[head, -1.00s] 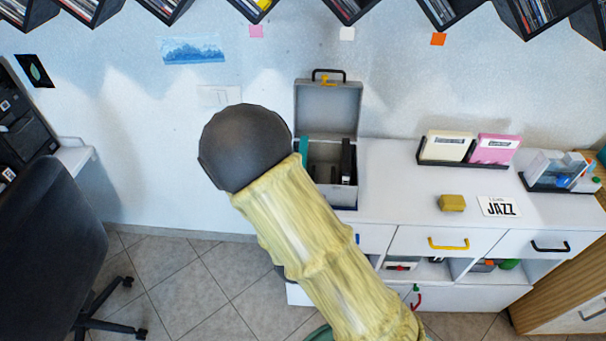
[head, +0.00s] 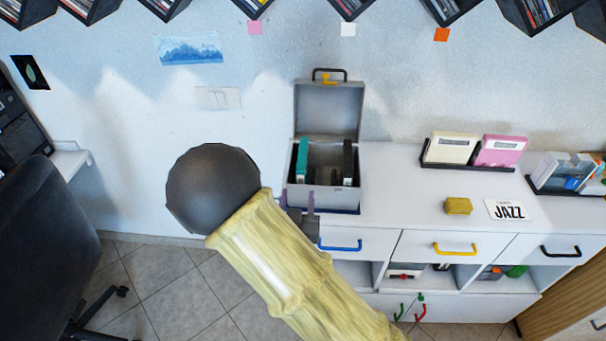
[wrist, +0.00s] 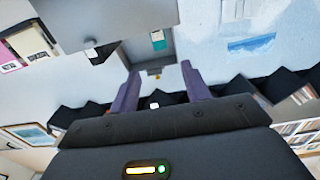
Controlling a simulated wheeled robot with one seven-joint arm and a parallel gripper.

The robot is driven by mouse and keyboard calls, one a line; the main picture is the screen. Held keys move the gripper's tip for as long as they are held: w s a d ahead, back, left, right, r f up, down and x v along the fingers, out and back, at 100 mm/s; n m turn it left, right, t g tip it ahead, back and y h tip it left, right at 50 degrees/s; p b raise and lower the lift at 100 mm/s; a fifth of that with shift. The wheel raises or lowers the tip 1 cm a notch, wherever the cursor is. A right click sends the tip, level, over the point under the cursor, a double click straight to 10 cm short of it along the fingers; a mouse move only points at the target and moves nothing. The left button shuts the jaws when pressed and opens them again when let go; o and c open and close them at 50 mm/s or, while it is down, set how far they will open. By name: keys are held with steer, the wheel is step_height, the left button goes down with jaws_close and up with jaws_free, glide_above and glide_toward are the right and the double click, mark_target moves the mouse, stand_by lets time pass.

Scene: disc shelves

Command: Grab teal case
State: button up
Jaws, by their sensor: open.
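The teal case (head: 302,160) stands upright at the left inside an open grey box (head: 324,198) on the white cabinet. In the wrist view the teal case (wrist: 158,40) shows a white label and lies ahead of the gap between my fingers. My gripper (head: 297,200) is open and empty, with its purple fingers at the front left of the box, partly hidden by my arm. In the wrist view my gripper (wrist: 160,70) has its two fingers spread apart. The fingers appear apart from the teal case.
A black case (head: 348,162) stands at the right in the same box. The box's raised lid (head: 328,108) is behind. Cream (head: 451,147) and pink (head: 500,151) cases stand in a rack to the right. A yellow block (head: 458,206) and JAZZ card (head: 509,210) lie on the cabinet top.

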steer(key=p, duration=0.3)
glide_toward(302, 157)
steer(key=w, duration=0.4)
steer(key=shift+w+d, duration=0.3)
steer(key=shift+w, duration=0.05)
steer(key=shift+w+d, duration=0.15)
steer(key=shift+a, duration=0.3)
steer(key=shift+w+d+f+p, duration=0.1)
steer(key=shift+w+p, duration=0.25)
steer(key=shift+w, duration=0.85)
steer(key=shift+w+d+f+p, duration=0.1)
steer(key=shift+w+p, duration=0.25)
steer(key=shift+w, duration=0.9)
jaws_close()
